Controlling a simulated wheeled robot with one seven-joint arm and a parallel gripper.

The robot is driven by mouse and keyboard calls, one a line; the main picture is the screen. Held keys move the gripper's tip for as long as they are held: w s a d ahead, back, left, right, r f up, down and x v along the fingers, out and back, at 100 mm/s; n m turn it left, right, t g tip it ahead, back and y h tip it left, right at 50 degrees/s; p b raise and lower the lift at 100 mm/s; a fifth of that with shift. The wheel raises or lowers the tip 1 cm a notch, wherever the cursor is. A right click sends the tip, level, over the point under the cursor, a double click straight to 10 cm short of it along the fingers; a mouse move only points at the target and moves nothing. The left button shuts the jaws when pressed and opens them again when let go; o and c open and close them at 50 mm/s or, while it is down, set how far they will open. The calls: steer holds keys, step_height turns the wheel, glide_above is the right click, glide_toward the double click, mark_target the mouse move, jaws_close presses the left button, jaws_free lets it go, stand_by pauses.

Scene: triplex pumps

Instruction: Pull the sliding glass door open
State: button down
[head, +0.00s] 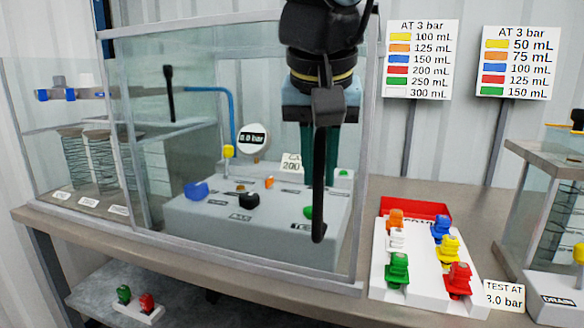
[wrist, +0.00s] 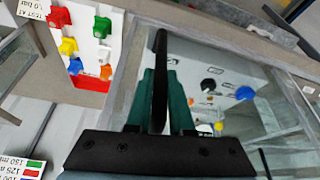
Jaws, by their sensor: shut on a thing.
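The sliding glass door (head: 270,225) is the clear framed panel at the front of the pump case in the head view. Its long black vertical handle (head: 319,205) is near the panel's right side. My gripper (head: 319,150) reaches down in front of the door, with its green fingers shut on the handle. In the wrist view, the handle (wrist: 158,100) runs between the two green fingers of my gripper (wrist: 160,75). The handle's upper part is partly hidden by my gripper in the head view. A second black handle (head: 168,93) shows farther left.
Inside the case are a grey panel (head: 190,218) with coloured knobs and a round gauge reading 0.0 bar (head: 253,139). A white rack (head: 425,265) of coloured valves and a red tray (head: 440,207) sit right of the case. Another glass case (head: 540,180) stands far right.

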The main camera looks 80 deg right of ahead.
steer(key=c, duration=0.8)
jaws_free()
steer(key=shift+r, duration=0.1)
steer(key=v, duration=1)
steer(key=shift+a+r, duration=0.2)
steer(key=shift+r, duration=0.05)
